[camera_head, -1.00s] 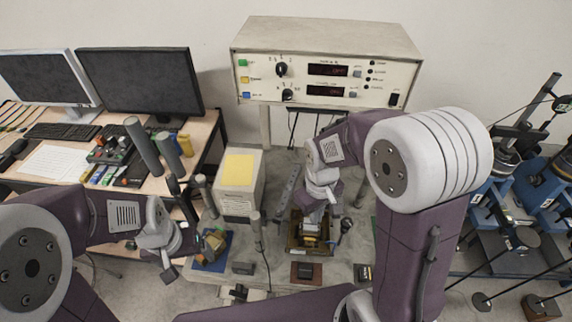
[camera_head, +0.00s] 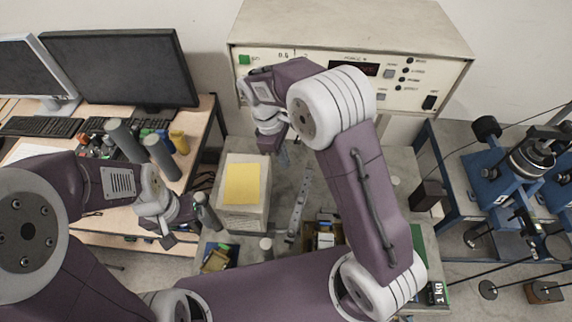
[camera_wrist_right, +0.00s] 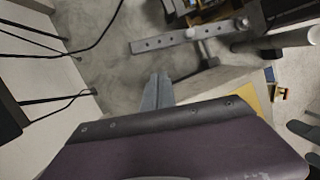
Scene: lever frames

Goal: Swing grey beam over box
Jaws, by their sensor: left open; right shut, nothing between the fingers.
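The grey beam (camera_head: 299,197) is a narrow perforated bar on the table, to the right of the box. It also shows in the right wrist view (camera_wrist_right: 188,39), with a row of holes. The box (camera_head: 236,218) is pale with a yellow sheet on top, and its edge shows in the right wrist view (camera_wrist_right: 222,82). My right gripper (camera_head: 282,155) is shut and empty, in the picture beyond the beam's far end; its closed fingers (camera_wrist_right: 158,92) are apart from the beam in the wrist view. My left gripper (camera_head: 172,238) is open, left of the box.
A large instrument cabinet (camera_head: 350,28) stands at the back. A brown tray (camera_head: 310,240) lies near the beam, partly behind my right arm. Grey cylinders (camera_head: 163,158) stand on the left desk. Blue stands (camera_head: 492,192) with weights are at the right.

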